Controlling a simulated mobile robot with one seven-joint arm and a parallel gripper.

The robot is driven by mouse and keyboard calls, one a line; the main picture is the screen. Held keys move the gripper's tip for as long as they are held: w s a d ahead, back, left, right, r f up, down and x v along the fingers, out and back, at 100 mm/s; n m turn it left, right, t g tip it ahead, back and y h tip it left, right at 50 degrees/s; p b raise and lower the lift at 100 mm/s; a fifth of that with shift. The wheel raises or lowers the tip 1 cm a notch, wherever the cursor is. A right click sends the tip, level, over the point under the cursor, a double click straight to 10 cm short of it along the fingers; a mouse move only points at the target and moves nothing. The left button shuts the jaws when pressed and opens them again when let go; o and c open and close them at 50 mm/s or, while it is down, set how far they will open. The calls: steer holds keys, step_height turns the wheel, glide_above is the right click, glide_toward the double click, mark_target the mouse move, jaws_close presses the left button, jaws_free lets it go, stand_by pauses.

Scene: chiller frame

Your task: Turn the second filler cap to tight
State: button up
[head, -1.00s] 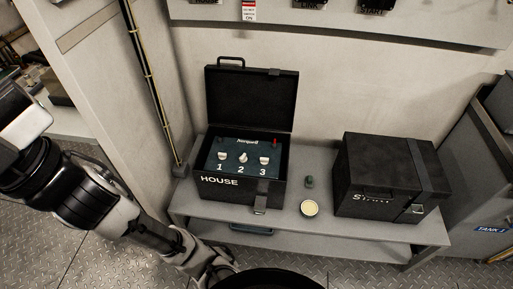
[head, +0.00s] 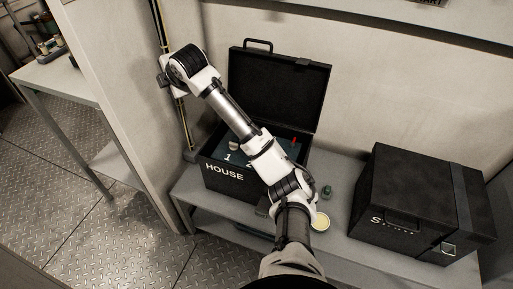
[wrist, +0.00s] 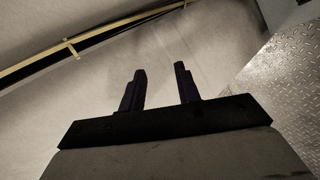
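The black HOUSE box (head: 222,185) stands on the grey shelf with its lid (head: 280,95) open. Inside is a dark blue top with numbered filler caps. The third cap is also hidden. In the wrist view my gripper (wrist: 161,72) is open and empty, its two dark fingers apart, with the pale wall beyond. I cannot make out its fingers in the head view.
A closed black box (head: 400,210) stands at the right on the shelf (head: 345,230). A small green object (head: 327,192) and a round pale-topped item (head: 321,221) lie between the boxes. A yellow-striped cable (head: 157,25) runs up the left wall.

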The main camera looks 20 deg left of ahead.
steer(key=w+d+f+n+g+h+b, duration=0.1)
steer(key=w+d+f+g+h, duration=0.2)
steer(key=d, duration=0.5)
steer(key=w+d+f+n+h+b, duration=0.1)
steer(key=w+d+f+h, duration=0.15)
steer(key=d+f, duration=0.4)
steer(key=w+d+f+n+g+h+b, duration=0.1)
steer(key=w+d+f+g+h, duration=0.15)
steer(key=d, duration=0.65)
steer(key=shift+h, duration=0.4)
steer(key=f, duration=0.9)
steer(key=s+f, duration=0.1)
steer(key=f, duration=0.4)
steer(key=shift+f, duration=0.1)
jaws_close()
